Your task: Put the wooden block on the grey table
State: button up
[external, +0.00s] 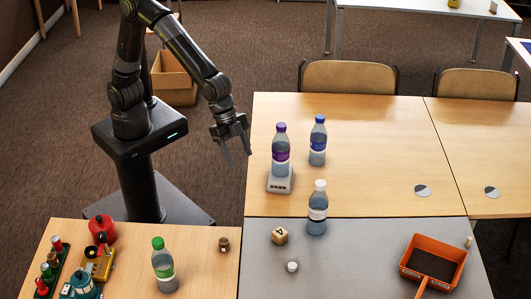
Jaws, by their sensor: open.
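A light wooden block (280,236) with a dark mark on its top rests on the grey table (350,272), near its back left corner. My gripper (239,157) is open and empty, pointing down. It is above and behind the block in the picture, beside the left edge of the wooden table, apart from the block.
A white-capped bottle (317,210), a small white round piece (292,267) and an orange tray (433,262) are on the grey table. Purple-capped (281,150) and blue-capped (318,142) bottles stand behind. A green-capped bottle (164,268) and a small brown object (224,244) are left.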

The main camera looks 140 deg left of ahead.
jog(key=s+d+r, duration=0.2)
jog(key=s+r, duration=0.3)
jog(key=s, duration=0.4)
jog(key=s+d+r, duration=0.1)
jog(key=s+r, duration=0.4)
jog(key=s, duration=0.4)
jog(key=s+d, duration=0.1)
jog(key=s, duration=1.6)
jog(key=shift+s+d+t, duration=0.2)
jog(key=shift+d+t, duration=0.2)
jog(key=shift+f, duration=0.1)
